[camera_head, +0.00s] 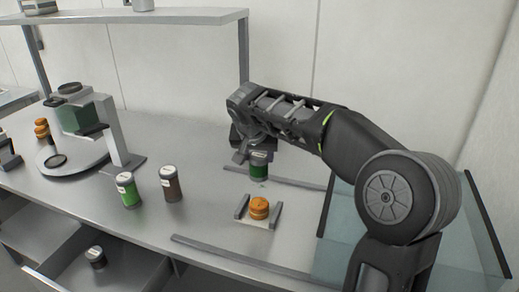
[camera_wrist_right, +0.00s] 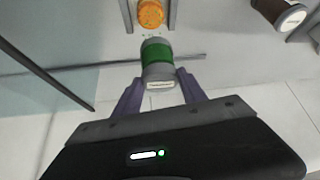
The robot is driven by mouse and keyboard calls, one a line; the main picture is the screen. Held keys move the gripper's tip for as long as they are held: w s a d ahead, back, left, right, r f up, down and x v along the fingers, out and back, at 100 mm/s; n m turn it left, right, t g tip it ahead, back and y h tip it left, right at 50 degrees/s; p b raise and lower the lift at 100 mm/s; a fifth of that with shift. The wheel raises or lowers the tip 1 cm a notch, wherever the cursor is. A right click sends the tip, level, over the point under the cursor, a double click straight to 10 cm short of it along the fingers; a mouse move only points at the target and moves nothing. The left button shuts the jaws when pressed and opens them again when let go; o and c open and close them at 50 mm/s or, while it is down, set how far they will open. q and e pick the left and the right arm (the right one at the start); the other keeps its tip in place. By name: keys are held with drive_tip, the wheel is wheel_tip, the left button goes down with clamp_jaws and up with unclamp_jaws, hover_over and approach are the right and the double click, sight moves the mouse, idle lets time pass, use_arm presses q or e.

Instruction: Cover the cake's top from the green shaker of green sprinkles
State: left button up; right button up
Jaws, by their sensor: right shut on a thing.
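The green shaker (camera_head: 259,169) is in the jaws of my right gripper (camera_head: 257,156), above the bench just behind the cake. In the wrist view the gripper (camera_wrist_right: 161,92) is shut on this shaker (camera_wrist_right: 156,56), whose far end points towards the cake. The orange round cake (camera_head: 259,207) sits between the grey walls of a small holder (camera_head: 242,208); it also shows in the wrist view (camera_wrist_right: 151,14). Tiny specks show near the held shaker. My left gripper is not in view.
Another green shaker (camera_head: 128,191) and a brown one (camera_head: 171,184) stand left of the holder. A dark shaker (camera_head: 96,257) is in the open drawer. A machine (camera_head: 82,120) and stacked orange rounds (camera_head: 41,129) are further left. A glass panel (camera_head: 335,225) stands right.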

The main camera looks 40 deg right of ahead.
sight(261, 167)
drive_tip(key=shift+s+a+r, duration=0.1)
drive_tip(key=shift+f, duration=0.35)
drive_tip(key=shift+f+b, duration=1.3)
drive_tip(key=shift+f, duration=0.75)
drive_tip(key=shift+a+b, duration=0.35)
drive_tip(key=shift+b, duration=0.05)
drive_tip(key=shift+d, duration=0.95)
